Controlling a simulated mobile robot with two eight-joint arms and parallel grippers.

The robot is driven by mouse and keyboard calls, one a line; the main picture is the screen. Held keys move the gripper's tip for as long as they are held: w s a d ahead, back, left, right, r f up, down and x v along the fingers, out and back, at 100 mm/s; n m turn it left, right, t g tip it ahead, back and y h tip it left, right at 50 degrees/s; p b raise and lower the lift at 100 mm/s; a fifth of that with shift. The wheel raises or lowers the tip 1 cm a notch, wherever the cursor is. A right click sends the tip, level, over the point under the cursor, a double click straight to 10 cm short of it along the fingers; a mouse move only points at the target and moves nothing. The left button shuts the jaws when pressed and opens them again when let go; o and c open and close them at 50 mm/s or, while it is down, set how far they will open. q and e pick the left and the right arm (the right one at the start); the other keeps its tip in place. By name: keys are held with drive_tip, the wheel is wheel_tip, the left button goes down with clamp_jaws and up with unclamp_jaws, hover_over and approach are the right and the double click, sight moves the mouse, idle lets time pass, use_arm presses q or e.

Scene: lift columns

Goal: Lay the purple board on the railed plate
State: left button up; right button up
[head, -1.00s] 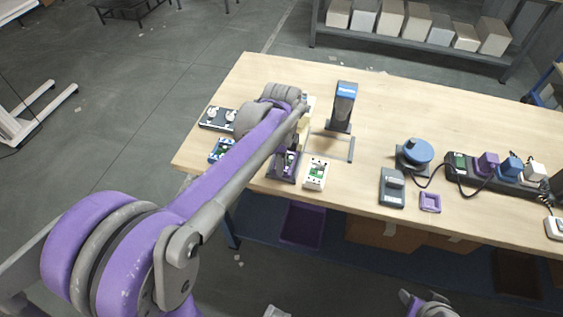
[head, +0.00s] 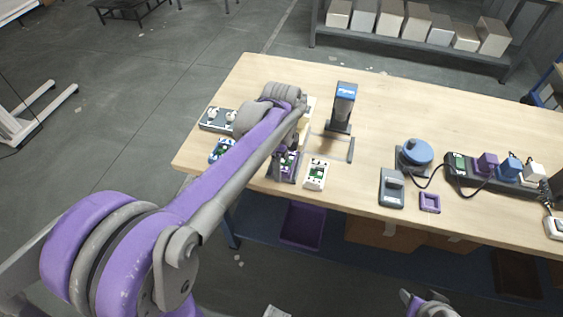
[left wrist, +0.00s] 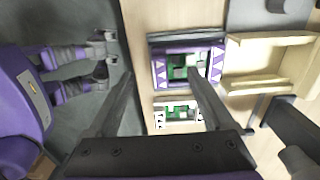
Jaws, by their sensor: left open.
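The purple board (left wrist: 165,72), with a green and black middle, lies on the grey railed plate (left wrist: 186,38) in the left wrist view, between its dark edges. In the head view the board (head: 291,160) and plate (head: 283,179) are near the table's front edge, partly covered by my left arm. My left gripper (left wrist: 162,75) is open, its fingers apart above the board, one overlapping its right part in the picture. In the head view my left gripper (head: 282,150) is mostly hidden. Part of my right gripper (head: 428,304) shows at the bottom; its jaw state is unclear.
A white board (head: 316,175) lies close to the plate's right. A blue board (head: 220,151) and a dark panel with white knobs (head: 216,118) are left. A blue-topped stand (head: 344,105) rises behind. A beige tray (left wrist: 268,85) borders the plate. The table's back middle is clear.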

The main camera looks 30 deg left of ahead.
use_arm(q)
drive_tip(key=shift+r+p, duration=1.55)
drive_tip(key=shift+r, duration=1.25)
use_arm(e)
drive_tip(key=r, duration=0.2)
drive_tip(key=w+r, duration=0.1)
drive_tip(key=r, duration=0.1)
drive_tip(key=shift+w+r, duration=0.1)
drive_tip(key=shift+w, duration=0.1)
use_arm(q)
drive_tip(key=s+d+f+n+t, duration=0.2)
drive_tip(key=s+d+n, duration=0.1)
drive_tip(key=s+n, duration=0.4)
drive_tip(key=s+d+f+n+t, duration=0.2)
drive_tip(key=s+d+n+t, duration=0.1)
drive_tip(key=s+n, duration=0.5)
drive_tip(key=shift+d+t, duration=0.3)
drive_tip(key=shift+d, duration=0.1)
